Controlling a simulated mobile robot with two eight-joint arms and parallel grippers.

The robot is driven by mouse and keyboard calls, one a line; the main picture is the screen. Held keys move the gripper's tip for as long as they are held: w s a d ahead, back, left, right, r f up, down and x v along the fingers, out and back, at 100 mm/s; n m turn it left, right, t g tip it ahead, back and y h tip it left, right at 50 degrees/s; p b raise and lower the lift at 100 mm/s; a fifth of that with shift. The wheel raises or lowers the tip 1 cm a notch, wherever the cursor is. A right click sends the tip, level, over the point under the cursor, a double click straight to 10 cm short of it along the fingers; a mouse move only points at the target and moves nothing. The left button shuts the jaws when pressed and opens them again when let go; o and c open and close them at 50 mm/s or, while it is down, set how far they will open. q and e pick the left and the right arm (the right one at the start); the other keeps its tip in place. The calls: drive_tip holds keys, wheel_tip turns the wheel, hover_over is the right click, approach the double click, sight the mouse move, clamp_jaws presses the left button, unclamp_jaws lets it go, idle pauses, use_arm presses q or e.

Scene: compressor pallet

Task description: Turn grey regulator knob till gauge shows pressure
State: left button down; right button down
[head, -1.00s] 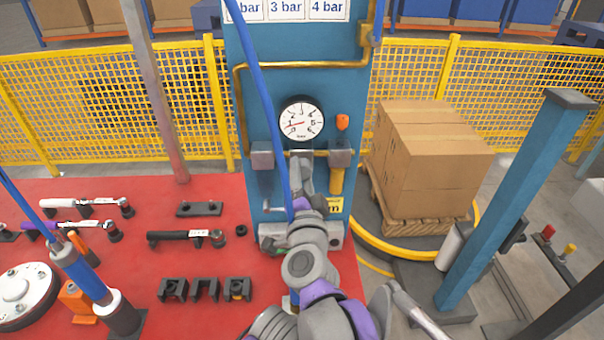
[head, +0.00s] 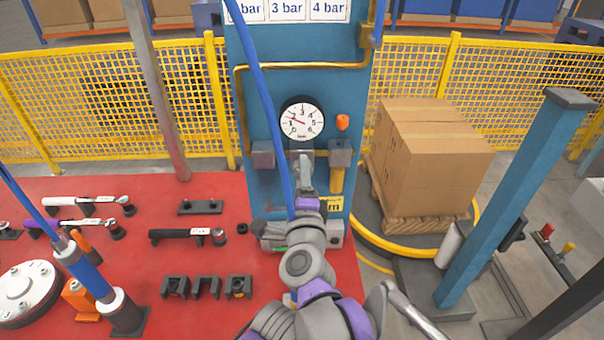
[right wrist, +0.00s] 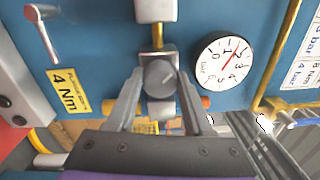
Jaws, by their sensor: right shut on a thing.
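The grey regulator knob (right wrist: 160,77) is round, with a light line on its face. It sits on the blue panel below a brass fitting, between the fingers of my right gripper (right wrist: 153,88). That gripper is shut on it; in the head view my right gripper (head: 302,163) covers the knob. The round white gauge (head: 302,119) is above the gripper on the panel. Its red needle points to the upper left, between 1 and 2. The gauge also shows in the right wrist view (right wrist: 222,64), tilted. My left gripper is not in view.
A blue hose (head: 268,95) hangs in front of the panel, close to my right arm. The red table (head: 100,185) holds wrenches and black holders at left. A sign with bar values (head: 286,9) is above the gauge. Cardboard boxes (head: 430,150) stand at right.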

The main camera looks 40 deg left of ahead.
idle(0.4)
drive_tip(key=shift+c, duration=1.4)
unclamp_jaws()
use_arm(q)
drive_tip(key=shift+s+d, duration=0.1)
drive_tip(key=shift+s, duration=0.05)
use_arm(e)
drive_tip(key=shift+d, duration=0.15)
